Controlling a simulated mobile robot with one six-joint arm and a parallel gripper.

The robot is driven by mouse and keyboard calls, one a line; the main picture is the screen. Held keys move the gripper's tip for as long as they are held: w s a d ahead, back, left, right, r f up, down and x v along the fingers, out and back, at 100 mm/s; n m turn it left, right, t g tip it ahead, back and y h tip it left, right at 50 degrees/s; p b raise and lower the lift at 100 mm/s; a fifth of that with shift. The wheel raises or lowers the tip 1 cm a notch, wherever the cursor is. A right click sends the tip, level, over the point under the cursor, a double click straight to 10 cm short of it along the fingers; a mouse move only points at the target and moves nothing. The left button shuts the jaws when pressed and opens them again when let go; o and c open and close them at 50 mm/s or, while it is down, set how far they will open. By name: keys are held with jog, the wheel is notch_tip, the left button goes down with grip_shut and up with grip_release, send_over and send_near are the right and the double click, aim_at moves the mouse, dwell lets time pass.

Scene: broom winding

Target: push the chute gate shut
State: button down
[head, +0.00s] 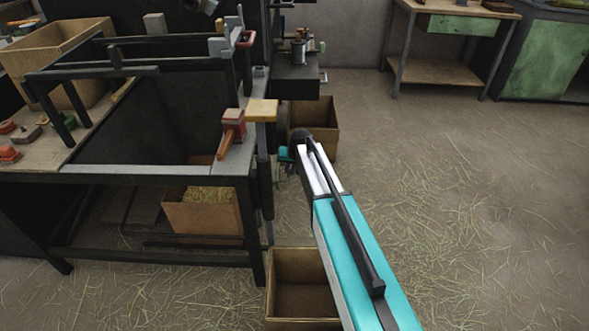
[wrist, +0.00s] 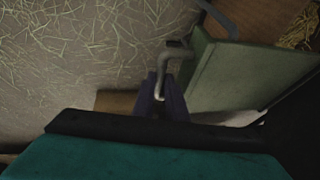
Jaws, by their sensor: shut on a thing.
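The chute gate (wrist: 230,78) shows in the wrist view as a flat grey-green panel, tilted in the picture, on the right. A bent grey metal handle (wrist: 172,50) stands out from its left edge. My gripper (wrist: 163,92) has its dark purple fingers closed around the lower end of this handle. In the head view my arm reaches from the lower right to the right side of the dark bench. The gripper's fingers and the gate cannot be made out there, near the bench's right end.
A dark-framed bench (head: 150,178) fills the left. An open cardboard box (head: 300,262) stands on the floor beside my arm, and another box (head: 318,118) stands behind. A green-drawer table (head: 462,24) is at the back. The straw-strewn floor (head: 480,200) on the right is clear.

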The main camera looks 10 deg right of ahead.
jog(key=a, duration=0.3)
jog(key=w+a+p, duration=0.1)
jog(key=a, duration=0.2)
jog(key=w+a+p, duration=0.1)
jog(key=a, duration=0.2)
jog(key=shift+a, duration=0.3)
jog(key=c, duration=1.8)
grip_release()
jog(key=shift+o, duration=0.2)
jog(key=shift+s+d, duration=0.1)
jog(key=shift+p+v, duration=0.85)
jog(key=shift+v, duration=2.9)
